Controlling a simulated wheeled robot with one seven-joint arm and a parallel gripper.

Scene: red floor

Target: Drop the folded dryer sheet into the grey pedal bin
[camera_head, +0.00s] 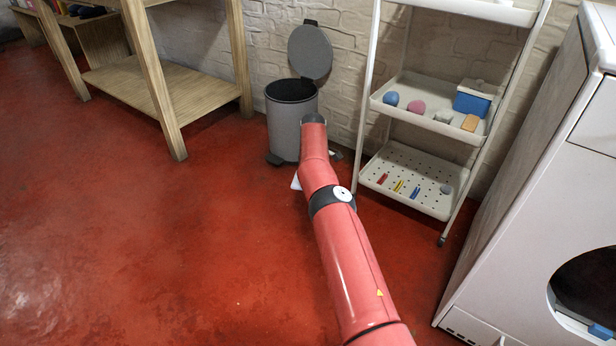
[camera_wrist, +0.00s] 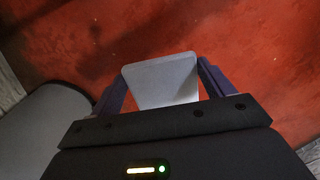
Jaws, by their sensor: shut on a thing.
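The grey pedal bin (camera_head: 284,126) stands against the wall with its round lid (camera_head: 310,52) raised and its dark opening uncovered. My arm reaches toward it and hides part of its right side. In the wrist view my gripper (camera_wrist: 160,78) is shut on the folded dryer sheet (camera_wrist: 161,82), a pale flat piece between the two fingers, above the red floor. A small white corner of the sheet (camera_head: 296,182) shows left of my arm in the head view, in front of the bin. A grey curved surface, probably the bin (camera_wrist: 42,135), is at the left of the wrist view.
A white shelf trolley (camera_head: 420,193) with several small items stands right of the bin. A wooden table (camera_head: 160,88) is at the left. A white front-loading machine (camera_head: 530,200) stands at the right. The floor at the left is clear.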

